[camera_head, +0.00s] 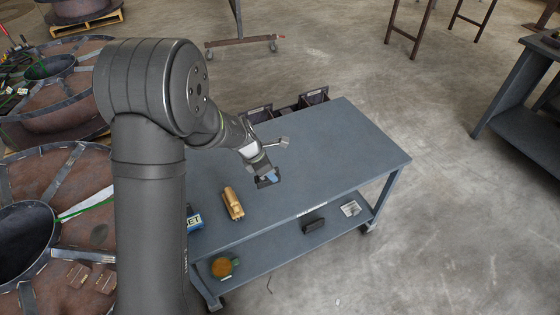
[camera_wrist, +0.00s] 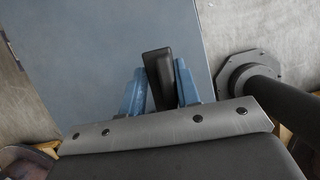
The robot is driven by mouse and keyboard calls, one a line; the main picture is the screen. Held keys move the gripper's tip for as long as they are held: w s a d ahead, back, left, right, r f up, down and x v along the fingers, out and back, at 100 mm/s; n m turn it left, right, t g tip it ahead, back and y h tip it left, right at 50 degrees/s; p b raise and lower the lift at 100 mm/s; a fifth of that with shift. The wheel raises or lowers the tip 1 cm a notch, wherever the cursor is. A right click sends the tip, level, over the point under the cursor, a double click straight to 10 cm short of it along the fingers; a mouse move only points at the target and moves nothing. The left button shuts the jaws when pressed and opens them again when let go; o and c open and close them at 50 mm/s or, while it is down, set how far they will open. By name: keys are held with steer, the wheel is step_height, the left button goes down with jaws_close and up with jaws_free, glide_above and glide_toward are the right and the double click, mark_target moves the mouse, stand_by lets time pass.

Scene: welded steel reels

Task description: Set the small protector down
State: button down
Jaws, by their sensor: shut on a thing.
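The small protector is a small black block (camera_wrist: 158,72) with rounded edges in the wrist view. My gripper (camera_wrist: 159,80) is shut on it, with one blue finger on each side. In the head view my gripper (camera_head: 268,178) is over the middle of the blue-grey table (camera_head: 340,150), and the dark piece shows only partly at its fingers. The bare table top lies behind the block in the wrist view. I cannot tell how large the gap between block and table is.
A brass-coloured cylindrical piece (camera_head: 233,203) and a blue labelled box (camera_head: 194,218) are on the table's near left. Black bins (camera_head: 314,96) sit at its back edge. The lower shelf holds a green-and-orange round item (camera_head: 222,267) and a black item (camera_head: 313,225). The table's right half is clear.

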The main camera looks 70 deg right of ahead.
steer(key=s+f, duration=0.1)
steer(key=s, duration=0.9)
glide_toward(279, 190)
steer(key=shift+s+d+r+n, duration=0.15)
steer(key=shift+s+d+n, duration=0.3)
steer(key=shift+s, duration=0.25)
steer(key=shift+f, duration=1.9)
steer(key=shift+f, duration=0.15)
steer(key=c, duration=1.1)
jaws_free()
steer(key=v, duration=1.2)
steer(key=shift+s+r, duration=0.15)
steer(key=shift+r, duration=0.05)
steer(key=shift+f, duration=0.1)
